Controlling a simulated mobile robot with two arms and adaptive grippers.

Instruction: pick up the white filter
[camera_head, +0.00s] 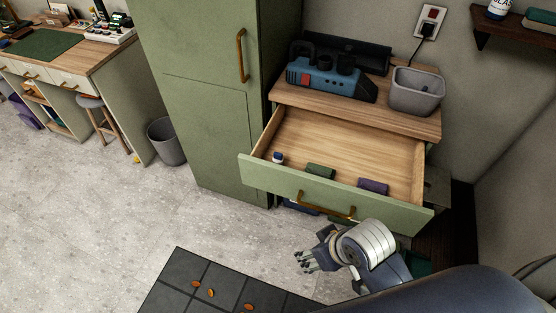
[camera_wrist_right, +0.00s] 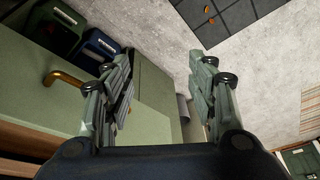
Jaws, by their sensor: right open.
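The open drawer (camera_head: 262,172) of the wooden-topped cabinet holds a small white and dark-blue item (camera_head: 278,157) near its front left corner. It may be the white filter, but it is too small to tell. My right gripper (camera_head: 309,258) is open and empty, outside the drawer, in front of and below its green front. In the right wrist view my right gripper (camera_wrist_right: 160,88) has its fingers wide apart with nothing between them. The drawer's brass handle (camera_wrist_right: 65,77) shows to the left there. My left gripper is not in view.
A green item (camera_head: 320,171) and a purple item (camera_head: 373,187) lie along the drawer's front. A blue machine (camera_head: 325,78) and a grey bin (camera_head: 417,92) stand on the cabinet top. A tall green cabinet (camera_head: 212,125) stands left of the drawer. A dark tiled mat (camera_head: 215,280) lies on the floor.

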